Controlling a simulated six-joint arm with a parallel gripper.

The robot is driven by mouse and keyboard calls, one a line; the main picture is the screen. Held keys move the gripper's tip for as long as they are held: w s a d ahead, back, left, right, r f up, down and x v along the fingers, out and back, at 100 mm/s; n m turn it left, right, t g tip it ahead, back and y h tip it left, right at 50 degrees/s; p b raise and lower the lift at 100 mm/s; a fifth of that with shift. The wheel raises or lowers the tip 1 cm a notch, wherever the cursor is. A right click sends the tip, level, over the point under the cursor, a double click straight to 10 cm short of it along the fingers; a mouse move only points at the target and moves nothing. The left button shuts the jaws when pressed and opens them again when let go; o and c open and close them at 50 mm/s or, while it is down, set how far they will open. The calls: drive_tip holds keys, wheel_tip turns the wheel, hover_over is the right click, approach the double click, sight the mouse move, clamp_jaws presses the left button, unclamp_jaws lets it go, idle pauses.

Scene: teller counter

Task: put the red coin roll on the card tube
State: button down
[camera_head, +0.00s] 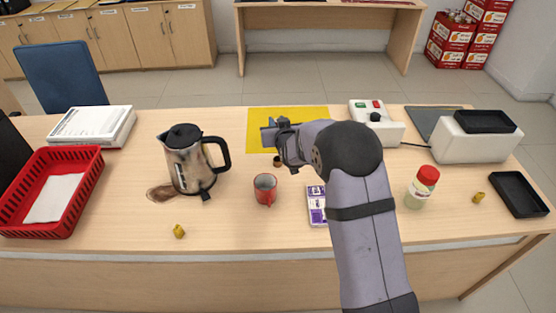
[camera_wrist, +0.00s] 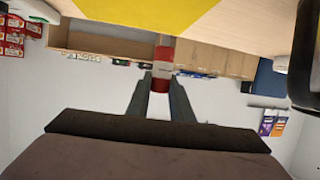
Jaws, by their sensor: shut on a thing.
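My gripper (camera_wrist: 160,92) is shut on the red coin roll (camera_wrist: 160,84), which has red ends and a pale middle band. In the wrist view the roll stands between the two fingers, its far end lined up with a narrow brown piece, seemingly the card tube (camera_wrist: 162,39). I cannot tell whether the two touch. In the head view my gripper (camera_head: 278,134) is over the front part of the yellow mat, and a small brown round thing (camera_head: 277,161), possibly the tube, shows just in front of it. The roll is hidden there by the gripper.
A red mug (camera_head: 265,189) and a steel kettle (camera_head: 188,162) stand to the left of my arm. A purple-and-white pack (camera_head: 317,204) lies beside it. A red-capped bottle (camera_head: 422,188) stands to the right. The yellow mat (camera_head: 310,112) lies behind.

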drive_tip(key=p, duration=0.2)
hover_over(278, 159)
drive_tip(key=shift+w+f, duration=0.15)
drive_tip(key=shift+f, duration=5.1)
drive_tip(key=shift+f, duration=0.15)
drive_tip(key=c, duration=1.6)
unclamp_jaws()
drive_tip(key=shift+o, duration=0.2)
drive_tip(key=shift+r, duration=0.2)
drive_tip(key=b+v, duration=0.1)
drive_tip(key=v, duration=1.1)
drive_tip(key=shift+b, duration=0.4)
drive_tip(key=shift+f, duration=0.1)
